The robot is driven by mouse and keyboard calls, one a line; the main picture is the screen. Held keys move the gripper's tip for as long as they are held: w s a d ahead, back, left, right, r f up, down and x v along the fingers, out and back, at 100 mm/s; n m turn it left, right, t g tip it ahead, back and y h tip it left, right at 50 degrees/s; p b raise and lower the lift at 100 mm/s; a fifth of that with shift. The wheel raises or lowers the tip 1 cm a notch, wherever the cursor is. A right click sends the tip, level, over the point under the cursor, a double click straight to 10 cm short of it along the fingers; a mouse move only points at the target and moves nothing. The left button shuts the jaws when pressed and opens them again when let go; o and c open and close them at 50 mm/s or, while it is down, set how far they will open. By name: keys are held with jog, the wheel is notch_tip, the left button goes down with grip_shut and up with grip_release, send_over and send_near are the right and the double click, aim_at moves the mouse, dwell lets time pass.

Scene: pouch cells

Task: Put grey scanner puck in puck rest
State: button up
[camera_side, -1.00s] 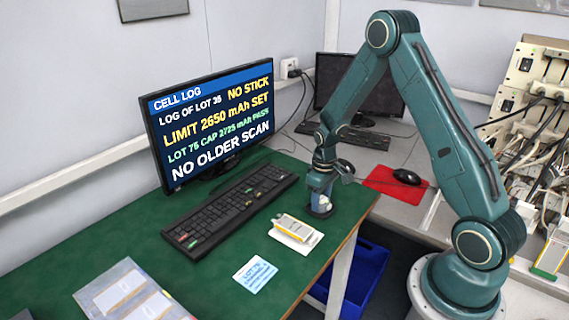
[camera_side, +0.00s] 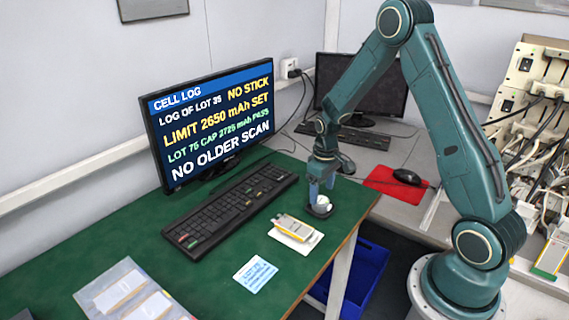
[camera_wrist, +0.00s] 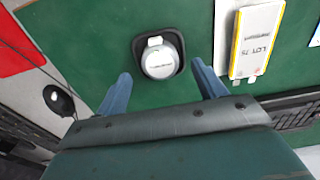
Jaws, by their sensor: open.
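The grey scanner puck (camera_side: 323,203) is a round, pale disc. It sits inside the dark puck rest (camera_side: 319,213) on the green bench mat, near the right end. In the wrist view the puck (camera_wrist: 159,63) lies within the dark rim of the rest (camera_wrist: 138,47) and looks flat. My gripper (camera_side: 321,187) is just above the puck. In the wrist view its two blue fingers (camera_wrist: 160,77) are spread wide, one on each side of the puck, with visible gaps and nothing between them.
A pouch cell marked LOT 75 (camera_side: 293,227) lies on a white tray beside the rest. A keyboard (camera_side: 230,210) and monitor (camera_side: 210,122) stand behind. A blue label card (camera_side: 255,273) and a clear bag of cells (camera_side: 131,292) lie nearer. The bench's right edge is close.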

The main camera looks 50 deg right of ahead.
aim_at(321, 200)
notch_tip(321, 200, up, 9)
jog(key=shift+f, duration=0.15)
dwell(0.8)
jog(key=s+a+r+t, duration=0.1)
jog(key=s+a+r, duration=0.25)
jog(key=r, duration=0.35)
jog(key=s+a+r+t, duration=0.2)
jog(key=s+a+r, duration=0.1)
jog(key=a+r, duration=0.25)
jog(key=s+a+r+t, duration=0.1)
jog(key=s+a+r, duration=0.1)
jog(key=s, duration=0.5)
jog(key=s+a+r+t, duration=0.1)
jog(key=s+a+r, duration=0.2)
jog(key=s+a, duration=0.2)
jog(key=shift+s+r+t, duration=0.3)
jog(key=shift+s+r, duration=0.05)
jog(key=shift+s, duration=1)
